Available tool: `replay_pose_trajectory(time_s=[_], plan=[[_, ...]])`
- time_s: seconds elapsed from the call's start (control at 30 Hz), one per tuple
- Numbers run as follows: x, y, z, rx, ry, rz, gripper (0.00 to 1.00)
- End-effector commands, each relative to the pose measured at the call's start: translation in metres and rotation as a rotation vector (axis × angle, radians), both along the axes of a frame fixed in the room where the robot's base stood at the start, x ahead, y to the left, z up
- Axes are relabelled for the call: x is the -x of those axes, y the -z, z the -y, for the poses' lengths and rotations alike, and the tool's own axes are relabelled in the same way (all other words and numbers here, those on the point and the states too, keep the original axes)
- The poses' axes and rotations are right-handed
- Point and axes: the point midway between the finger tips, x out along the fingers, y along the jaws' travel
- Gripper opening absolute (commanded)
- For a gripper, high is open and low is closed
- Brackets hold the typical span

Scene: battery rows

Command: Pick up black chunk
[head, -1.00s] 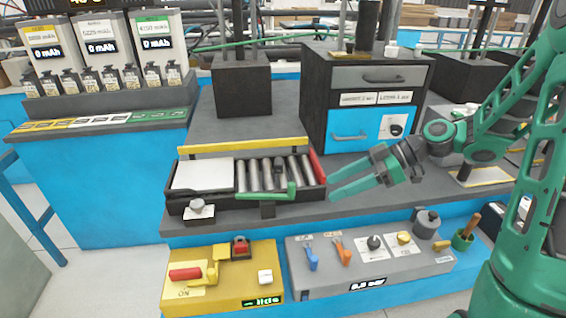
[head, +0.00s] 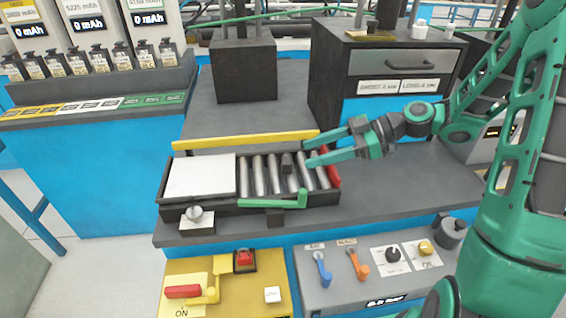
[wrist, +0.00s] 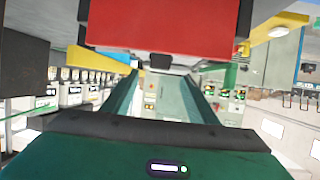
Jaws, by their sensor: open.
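The black chunk (head: 287,162) is a small dark block lying on the metal rollers (head: 258,175) of the black tray. My gripper (head: 310,150) is open and empty. Its two green fingers point left, over the red right end of the tray, with their tips just right of the chunk. In the wrist view, the open fingers (wrist: 160,95) reach away from the camera. A small dark shape shows between them under a large red panel (wrist: 165,25); I cannot tell for sure that it is the chunk.
A white plate (head: 200,176) fills the tray's left part. A yellow bar (head: 245,140) runs behind the tray, and a green lever (head: 275,202) crosses its front. A dark drawer cabinet (head: 400,75) stands behind my gripper. Yellow and grey control panels lie in front.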

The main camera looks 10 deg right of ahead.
Motion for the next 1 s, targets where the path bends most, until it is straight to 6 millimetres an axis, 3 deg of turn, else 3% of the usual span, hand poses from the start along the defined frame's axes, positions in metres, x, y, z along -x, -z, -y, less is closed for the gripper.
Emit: replay_pose_trajectory(time_s=[0.33,0.63,0.97,1.0], plan=[[-0.005,0.012,-0.014,0.0,0.018,-0.002,0.53],[-0.009,0.029,-0.048,0.0,0.019,-0.001,0.53],[-0.011,0.031,-0.053,0.001,0.021,0.0,0.53],[-0.011,0.031,-0.053,0.001,0.021,0.0,0.44]])
